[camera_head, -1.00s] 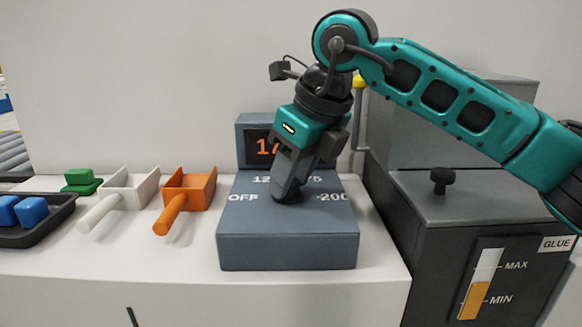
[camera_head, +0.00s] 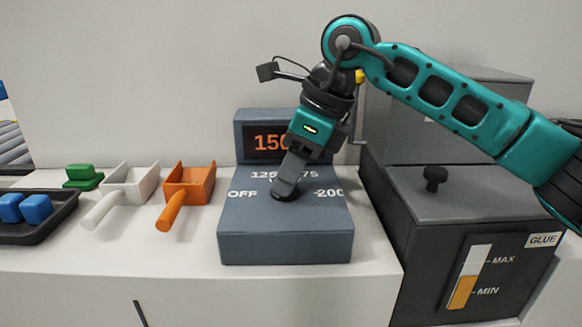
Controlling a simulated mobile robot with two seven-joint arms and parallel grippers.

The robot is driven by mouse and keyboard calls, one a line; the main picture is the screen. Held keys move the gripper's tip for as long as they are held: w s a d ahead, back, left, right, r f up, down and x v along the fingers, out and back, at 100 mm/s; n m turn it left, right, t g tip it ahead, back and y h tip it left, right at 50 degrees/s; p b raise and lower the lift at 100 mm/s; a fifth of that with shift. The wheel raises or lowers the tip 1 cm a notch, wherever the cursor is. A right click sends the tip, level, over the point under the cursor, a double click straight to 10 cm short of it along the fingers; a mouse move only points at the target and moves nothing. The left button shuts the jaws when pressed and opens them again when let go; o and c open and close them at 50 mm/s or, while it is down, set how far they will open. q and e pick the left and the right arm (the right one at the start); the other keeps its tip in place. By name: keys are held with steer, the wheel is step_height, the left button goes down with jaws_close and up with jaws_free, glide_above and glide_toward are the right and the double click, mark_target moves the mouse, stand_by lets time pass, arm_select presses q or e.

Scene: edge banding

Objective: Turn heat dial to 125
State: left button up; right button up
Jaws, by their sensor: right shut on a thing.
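The heat control box (camera_head: 286,240) is a grey-blue block on the white counter, marked OFF, 125, a partly covered 175 and 200 on top. Its display (camera_head: 268,143) shows 150 in orange as far as I can see; its right part is covered by my gripper. The dark dial (camera_head: 284,196) sits on the box top, mostly hidden under my right gripper (camera_head: 284,190). That gripper points down and is shut on the dial. My left gripper is not in view.
An orange scoop (camera_head: 188,188) and a white scoop (camera_head: 128,186) lie left of the box. A dark tray with blue blocks (camera_head: 36,208) and a green piece (camera_head: 82,176) are further left. The glue tank (camera_head: 440,215) with a black knob (camera_head: 435,177) stands close on the right.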

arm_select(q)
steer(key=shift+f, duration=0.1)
arm_select(e)
steer(key=o, duration=1.1)
steer(key=shift+c, duration=0.2)
arm_select(q)
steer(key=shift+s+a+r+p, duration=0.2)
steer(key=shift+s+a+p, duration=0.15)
steer(key=shift+p, duration=0.45)
arm_select(e)
steer(key=v, duration=1.3)
